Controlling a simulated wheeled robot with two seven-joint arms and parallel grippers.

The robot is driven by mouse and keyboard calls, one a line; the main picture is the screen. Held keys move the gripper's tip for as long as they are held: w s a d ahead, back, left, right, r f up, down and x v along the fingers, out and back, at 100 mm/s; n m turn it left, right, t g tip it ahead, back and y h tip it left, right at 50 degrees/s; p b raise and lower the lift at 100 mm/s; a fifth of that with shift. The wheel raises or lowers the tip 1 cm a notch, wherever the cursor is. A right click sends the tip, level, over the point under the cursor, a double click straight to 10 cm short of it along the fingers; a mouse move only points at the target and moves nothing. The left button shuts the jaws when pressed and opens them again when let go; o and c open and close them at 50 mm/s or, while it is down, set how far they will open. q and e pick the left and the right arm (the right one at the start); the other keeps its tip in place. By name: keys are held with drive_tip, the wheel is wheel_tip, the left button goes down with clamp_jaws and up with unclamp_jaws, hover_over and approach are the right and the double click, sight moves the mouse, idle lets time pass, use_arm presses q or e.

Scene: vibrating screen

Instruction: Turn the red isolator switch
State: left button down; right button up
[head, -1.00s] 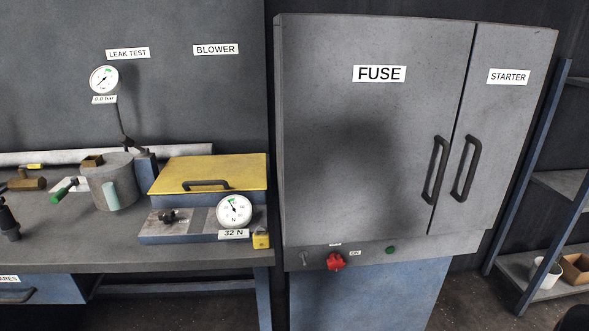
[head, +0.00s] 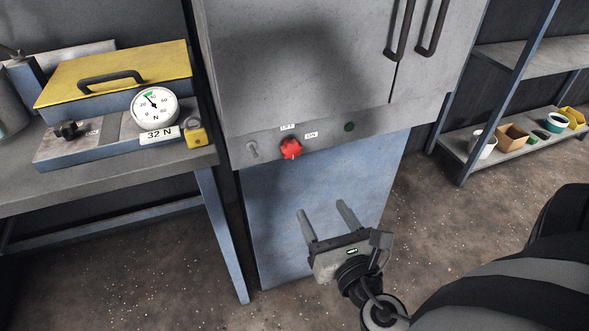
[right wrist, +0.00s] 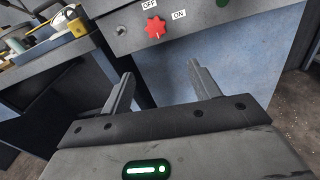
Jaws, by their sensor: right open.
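The red isolator switch (head: 291,148) is a red knob on the lower front strip of the grey cabinet (head: 300,60). In the right wrist view the red isolator switch (right wrist: 155,27) shows between an OFF label (right wrist: 149,4) above it and an ON label (right wrist: 179,14) to its right. My right gripper (head: 324,214) is open and empty, below the knob and apart from it, in front of the blue lower panel. Its two fingers (right wrist: 160,84) also show in the right wrist view, spread apart. My left gripper is not in view.
A small toggle (head: 253,150) is left of the knob and a green button (head: 349,126) right of it. A workbench (head: 120,185) with a yellow-lidded box (head: 120,72) and a dial gauge (head: 154,106) stands at left. A shelf (head: 455,142) with containers stands at right.

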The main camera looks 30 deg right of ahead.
sight(293, 157)
drive_tip(key=shift+n, duration=0.5)
drive_tip(key=p+x, duration=0.1)
drive_tip(key=x, duration=0.4)
drive_tip(key=r+p+x, duration=0.1)
drive_tip(key=x, duration=0.4)
drive_tip(key=p+x, duration=0.1)
drive_tip(key=x, duration=0.5)
drive_tip(key=shift+r, duration=0.15)
drive_tip(key=c, duration=1)
